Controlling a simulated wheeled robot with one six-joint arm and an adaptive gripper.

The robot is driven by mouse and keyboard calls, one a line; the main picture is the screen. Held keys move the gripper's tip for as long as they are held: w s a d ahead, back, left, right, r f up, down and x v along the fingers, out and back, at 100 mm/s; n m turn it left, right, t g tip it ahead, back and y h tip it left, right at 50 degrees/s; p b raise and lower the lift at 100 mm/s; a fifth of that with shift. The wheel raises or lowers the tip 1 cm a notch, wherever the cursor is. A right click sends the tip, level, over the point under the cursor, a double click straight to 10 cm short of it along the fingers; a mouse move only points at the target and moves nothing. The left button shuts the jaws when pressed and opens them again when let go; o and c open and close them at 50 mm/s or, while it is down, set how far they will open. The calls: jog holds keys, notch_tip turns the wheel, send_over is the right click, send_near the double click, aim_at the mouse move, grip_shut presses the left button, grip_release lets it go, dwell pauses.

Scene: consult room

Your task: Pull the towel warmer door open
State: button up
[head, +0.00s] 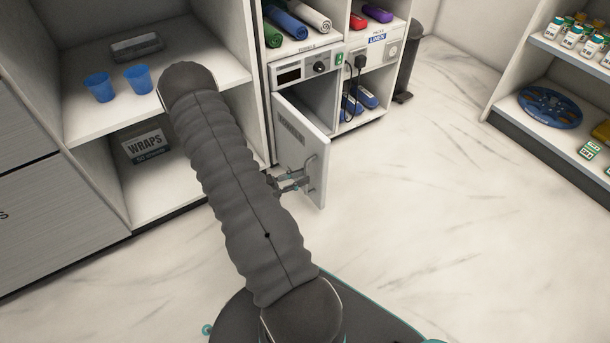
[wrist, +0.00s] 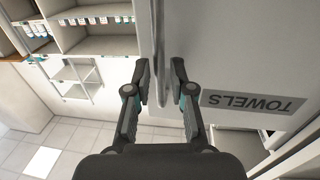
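The towel warmer (head: 300,72) sits in the shelving unit under the rolled towels, with a dial and display on its front. Its white door (head: 305,135), labelled TOWELS, stands swung outward with its hinge side at the left, and part of the interior shows. The door's handle (head: 311,172) is a bar on its outer face. My gripper (head: 292,181) is at the handle, partly hidden by my arm. In the wrist view, my gripper's two fingers (wrist: 161,82) are apart on either side of the handle bar (wrist: 158,50), with a gap visible.
Open shelves at left hold blue cups (head: 119,83) and a WRAPS box (head: 146,144). A black cord (head: 351,80) hangs right of the warmer. A dark bin (head: 410,60) stands beyond the unit. The floor (head: 430,190) right of the door is clear.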

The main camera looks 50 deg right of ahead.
jog(key=v, duration=1)
jog(key=shift+r, duration=0.1)
